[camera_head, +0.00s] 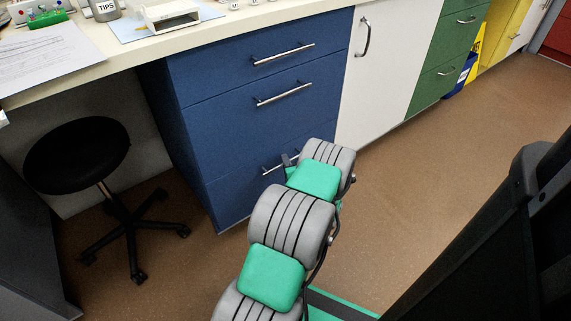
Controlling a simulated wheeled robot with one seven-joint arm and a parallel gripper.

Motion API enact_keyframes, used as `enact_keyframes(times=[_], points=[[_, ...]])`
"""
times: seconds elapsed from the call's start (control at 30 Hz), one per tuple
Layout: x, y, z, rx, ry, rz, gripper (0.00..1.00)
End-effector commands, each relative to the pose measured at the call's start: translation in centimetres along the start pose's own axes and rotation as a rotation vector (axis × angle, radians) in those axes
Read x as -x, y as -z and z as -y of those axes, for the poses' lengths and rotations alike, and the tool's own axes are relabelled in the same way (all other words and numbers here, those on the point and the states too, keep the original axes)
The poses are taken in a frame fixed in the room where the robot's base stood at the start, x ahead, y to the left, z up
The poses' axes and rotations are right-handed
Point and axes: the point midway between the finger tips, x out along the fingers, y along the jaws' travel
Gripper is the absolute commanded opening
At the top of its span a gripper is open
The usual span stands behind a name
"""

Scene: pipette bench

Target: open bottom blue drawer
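The blue drawer unit (215,75) stands under the worktop, with a stack of drawers and bar handles. The bottom blue drawer (232,190) looks flush with the unit's front. Its silver handle (269,168) is partly hidden at its right by my arm. My gripper (288,161) is a small dark shape at the right part of this handle. It is mostly hidden behind my arm, so its fingers and any contact with the handle cannot be made out.
A black stool (77,156) stands at the left under the worktop (215,23). A white cabinet door (385,75) and green drawers (443,65) continue to the right. A yellow wet-floor sign (474,55) stands beyond. The brown floor (440,155) at the right is clear.

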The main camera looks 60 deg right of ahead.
Motion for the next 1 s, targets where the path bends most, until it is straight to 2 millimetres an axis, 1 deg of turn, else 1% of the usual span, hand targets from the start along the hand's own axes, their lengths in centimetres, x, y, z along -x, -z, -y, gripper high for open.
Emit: enact_keyframes(times=[0.07,0.2,0.3,1.0], points=[[0.01,-0.06,0.02,0.0,0.0,0.001,0.18],[0.01,-0.11,0.02,0.0,0.0,0.002,0.07],[0.01,-0.14,0.02,0.0,0.0,0.003,0.0],[0.03,-0.26,-0.02,0.0,-0.001,0.005,0.0]])
